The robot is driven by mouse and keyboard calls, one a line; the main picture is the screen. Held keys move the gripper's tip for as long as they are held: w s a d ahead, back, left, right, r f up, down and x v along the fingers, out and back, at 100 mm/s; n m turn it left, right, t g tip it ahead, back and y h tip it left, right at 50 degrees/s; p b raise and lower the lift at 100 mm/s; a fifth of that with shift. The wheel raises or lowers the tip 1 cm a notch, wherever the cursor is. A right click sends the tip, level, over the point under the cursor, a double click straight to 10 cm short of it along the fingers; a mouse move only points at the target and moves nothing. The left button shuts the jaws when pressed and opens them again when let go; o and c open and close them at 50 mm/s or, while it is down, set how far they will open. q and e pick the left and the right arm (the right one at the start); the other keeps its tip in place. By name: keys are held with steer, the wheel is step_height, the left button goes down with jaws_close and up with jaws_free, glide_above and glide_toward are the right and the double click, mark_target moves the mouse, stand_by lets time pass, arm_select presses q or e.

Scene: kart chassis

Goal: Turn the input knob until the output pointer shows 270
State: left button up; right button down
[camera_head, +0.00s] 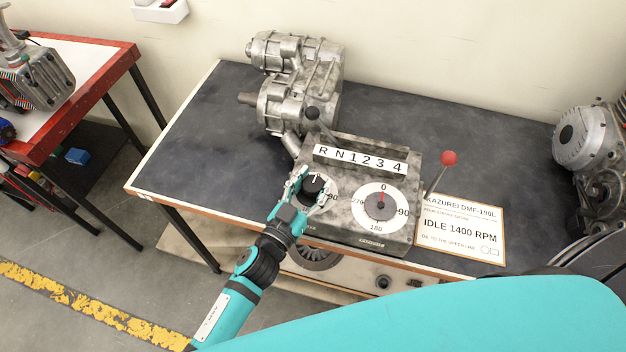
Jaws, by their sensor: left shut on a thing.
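The gearbox (355,222) is a grey mottled metal housing on the dark table, with a strip reading R N 1 2 3 4 on top. The input knob (314,183) is black with a white mark that points up. Its dial is partly hidden by my gripper; a 90 shows at its right. My left gripper (313,185) is shut on the input knob, one finger on each side. The output dial (366,212) is white, and its red output pointer (382,198) points up at 0. Its marks read 0, 90, 180 and 270. My right gripper is not in view.
A lever with a red ball (448,158) stands right of the gearbox. A sign (462,229) reading IDLE 1400 RPM lies beside it. A metal transmission (297,85) sits behind. The table's (480,125) back right is clear. An engine part (588,137) is at the right edge.

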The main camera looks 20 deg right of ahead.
arm_select(q)
steer(key=m+g+h+p, duration=0.2)
steer(key=shift+w+a+r+g, duration=0.1)
steer(key=shift+w+r+g, duration=0.1)
steer(key=shift+g, duration=0.2)
steer(key=shift+m+g+h, duration=0.3)
steer(key=shift+m+g, duration=0.2)
steer(key=shift+m, duration=0.1)
steer(key=m+g, duration=0.1)
steer(key=g+h, duration=0.1)
steer(key=g, duration=0.1)
steer(key=shift+f+m, duration=0.25)
steer(key=shift+m, duration=0.15)
steer(key=shift+f+m+g+h+b, duration=0.15)
steer(key=shift+m+g+h+b, duration=0.25)
steer(key=shift+m+g+b, duration=0.65)
steer(key=m+g+b, duration=0.1)
steer(key=g, duration=0.1)
steer(key=m+g+b, duration=0.1)
steer(key=g+b, duration=0.1)
steer(key=shift+s+m+g, duration=0.1)
steer(key=shift+m+g, duration=0.15)
steer(key=shift+g, duration=0.1)
steer(key=shift+m+g+b, duration=0.5)
steer(key=shift+g+b, duration=0.25)
steer(key=shift+g, duration=0.45)
steer(key=shift+s+r, duration=0.1)
steer(key=shift+r, duration=0.1)
